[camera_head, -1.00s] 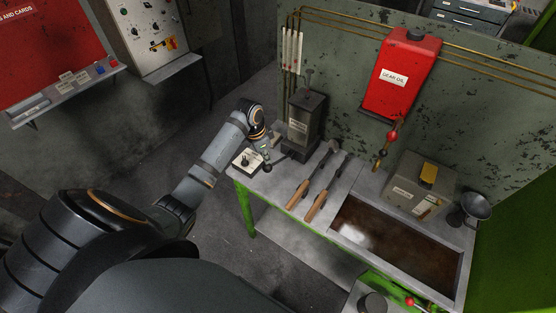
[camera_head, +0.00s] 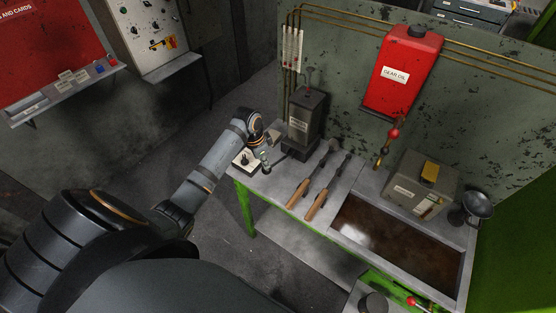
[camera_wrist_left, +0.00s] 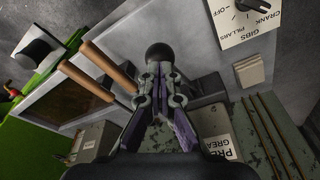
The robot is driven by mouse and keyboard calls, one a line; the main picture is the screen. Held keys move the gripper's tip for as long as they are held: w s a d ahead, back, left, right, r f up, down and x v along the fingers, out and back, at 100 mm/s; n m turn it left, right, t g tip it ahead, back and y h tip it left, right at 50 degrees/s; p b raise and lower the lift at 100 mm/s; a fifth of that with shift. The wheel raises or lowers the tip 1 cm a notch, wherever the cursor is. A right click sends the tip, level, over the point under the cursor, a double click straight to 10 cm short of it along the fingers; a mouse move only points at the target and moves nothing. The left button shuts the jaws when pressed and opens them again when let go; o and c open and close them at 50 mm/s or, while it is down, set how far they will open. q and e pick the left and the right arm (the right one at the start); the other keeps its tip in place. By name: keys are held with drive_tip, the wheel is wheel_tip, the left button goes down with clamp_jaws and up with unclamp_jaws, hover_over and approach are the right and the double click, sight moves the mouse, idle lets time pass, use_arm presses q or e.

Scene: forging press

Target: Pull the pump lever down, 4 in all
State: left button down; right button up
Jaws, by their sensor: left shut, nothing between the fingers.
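The grease pump (camera_head: 304,122) is a dark box with a pale label at the back left of the bench. Its lever ends in a black ball knob, low near the bench top at the pump's left front in the head view. In the left wrist view the black knob (camera_wrist_left: 160,53) shows just beyond my fingertips. My left gripper (camera_head: 264,160) is beside the pump, pointing down, over the knob end of the lever. In the left wrist view its fingers (camera_wrist_left: 160,74) are shut with nothing between them. I cannot tell whether they touch the knob. My right gripper is out of view.
A white switch plate (camera_head: 244,161) lies close to my left gripper. Two wooden-handled tools (camera_head: 312,206) lie right of the pump. A red gear oil can (camera_head: 402,80) hangs on the panel. A sunken brown tray (camera_head: 405,245) and grey box (camera_head: 415,190) are further right.

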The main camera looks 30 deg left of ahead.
sight(263, 172)
use_arm(q)
drive_tip(key=shift+s+f+b, duration=0.25)
drive_tip(key=shift+f+b, duration=0.1)
drive_tip(key=shift+f, duration=0.9)
drive_tip(key=shift+s+f+b, duration=0.25)
drive_tip(key=shift+f+b, duration=0.1)
drive_tip(key=shift+f, duration=0.85)
drive_tip(key=shift+s+f+b, duration=0.15)
drive_tip(key=shift+f+b, duration=0.5)
drive_tip(key=shift+f, duration=0.6)
drive_tip(key=shift+r+p, duration=0.45)
drive_tip(key=shift+p, duration=0.05)
drive_tip(key=r+p, duration=0.1)
drive_tip(key=r, duration=0.1)
drive_tip(key=w+r+p, duration=0.1)
drive_tip(key=r+p, duration=0.1)
drive_tip(key=shift+r, duration=0.25)
drive_tip(key=shift+w+r, duration=0.2)
drive_tip(key=shift+r, duration=0.65)
drive_tip(key=shift+w+r, duration=0.15)
drive_tip(key=shift+r, duration=0.7)
drive_tip(key=shift+w+r, duration=0.2)
drive_tip(key=shift+r, duration=0.65)
